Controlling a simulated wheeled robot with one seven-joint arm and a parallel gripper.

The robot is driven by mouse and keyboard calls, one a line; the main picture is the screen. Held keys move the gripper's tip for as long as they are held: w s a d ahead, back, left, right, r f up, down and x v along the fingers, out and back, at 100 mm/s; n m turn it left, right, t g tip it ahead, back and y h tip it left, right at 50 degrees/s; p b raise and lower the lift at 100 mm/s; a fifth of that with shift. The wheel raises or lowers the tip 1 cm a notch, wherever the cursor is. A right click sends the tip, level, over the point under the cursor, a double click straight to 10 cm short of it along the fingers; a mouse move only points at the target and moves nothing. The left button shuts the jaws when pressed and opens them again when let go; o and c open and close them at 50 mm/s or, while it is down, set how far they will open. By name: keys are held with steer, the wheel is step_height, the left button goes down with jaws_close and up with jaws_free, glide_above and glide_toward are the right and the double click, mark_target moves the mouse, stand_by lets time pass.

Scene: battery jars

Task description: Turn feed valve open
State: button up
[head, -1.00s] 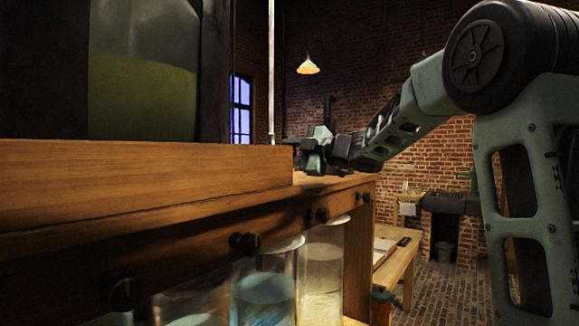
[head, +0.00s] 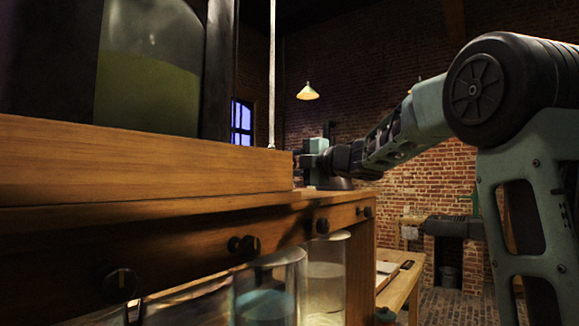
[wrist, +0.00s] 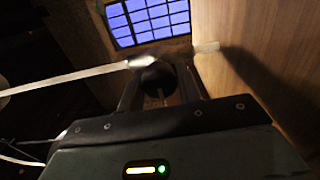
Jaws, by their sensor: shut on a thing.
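My gripper (wrist: 158,76) is shut on a dark rounded knob (wrist: 157,82), which sits between its two fingers in the wrist view. I take this knob to be the feed valve; how far it is turned cannot be told. A pale thin pipe (wrist: 70,80) runs from the left up to the fingertips. In the head view my gripper (head: 302,160) is at the far end of the wooden block, close to the foot of the pale upright pipe (head: 271,75). The valve is hidden there.
A large glass jar with green liquid (head: 147,90) stands on the wooden block (head: 140,165) at left. Dark knobs (head: 322,226) line the bench front (head: 200,240), with glass jars (head: 325,275) below. A wooden wall (wrist: 255,60) is close on the wrist view's right.

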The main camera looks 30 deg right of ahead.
steer(key=o, duration=0.9)
steer(key=shift+o, duration=0.2)
steer(key=b+v, duration=0.2)
steer(key=v, duration=1.5)
steer(key=shift+s+b, duration=0.2)
steer(key=shift+b, duration=0.1)
